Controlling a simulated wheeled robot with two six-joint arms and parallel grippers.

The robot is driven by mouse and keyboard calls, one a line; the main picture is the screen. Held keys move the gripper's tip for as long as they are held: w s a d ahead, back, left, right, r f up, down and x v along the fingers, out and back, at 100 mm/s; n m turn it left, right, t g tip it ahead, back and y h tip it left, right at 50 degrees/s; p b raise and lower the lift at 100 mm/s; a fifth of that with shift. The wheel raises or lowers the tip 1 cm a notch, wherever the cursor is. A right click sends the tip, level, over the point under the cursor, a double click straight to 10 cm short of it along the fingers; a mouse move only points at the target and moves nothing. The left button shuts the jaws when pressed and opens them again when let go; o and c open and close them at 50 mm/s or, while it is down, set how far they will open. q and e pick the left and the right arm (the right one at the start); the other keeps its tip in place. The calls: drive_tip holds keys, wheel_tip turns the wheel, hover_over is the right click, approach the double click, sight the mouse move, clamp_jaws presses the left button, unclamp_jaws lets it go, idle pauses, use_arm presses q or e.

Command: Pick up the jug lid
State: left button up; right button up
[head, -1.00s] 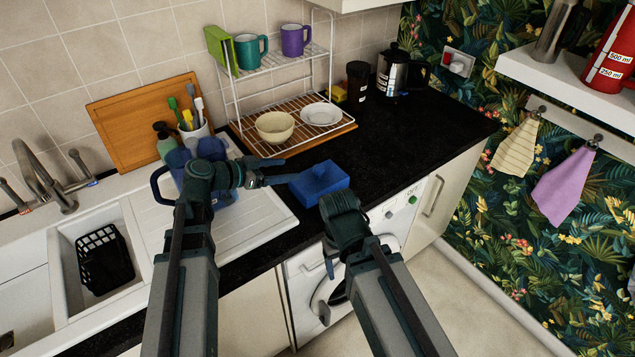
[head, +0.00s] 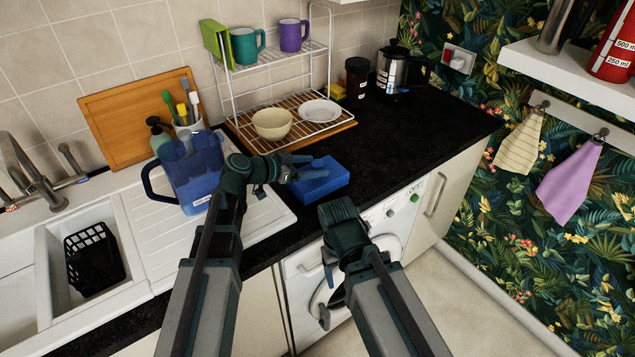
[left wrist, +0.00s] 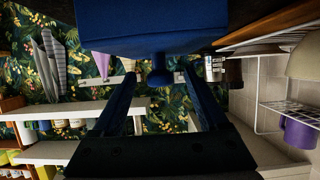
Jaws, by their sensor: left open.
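The blue jug lid (head: 325,186) lies on the black worktop beside the draining board. The blue jug (head: 196,178) stands on the draining board to its left. My left gripper (head: 306,168) is open at the lid's upper left side, its fingers over the lid. In the left wrist view the lid (left wrist: 150,38) fills the top, and its small knob (left wrist: 160,76) shows between the two open fingers (left wrist: 162,92). I cannot tell whether the fingers touch it. My right gripper (head: 343,222) is in front of the worktop's edge; its fingers are not clear.
A wire rack (head: 232,102) with a bowl (head: 272,124), plate (head: 320,111) and mugs stands behind the lid. A kettle (head: 393,70) and dark jar (head: 357,78) stand further back. The worktop right of the lid is clear. The sink is at the left.

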use_arm(q)
drive_tip(key=shift+x, duration=1.2)
use_arm(e)
drive_tip(key=shift+f, duration=0.4)
use_arm(q)
drive_tip(key=shift+a, duration=0.1)
clamp_jaws()
drive_tip(key=shift+r, duration=0.1)
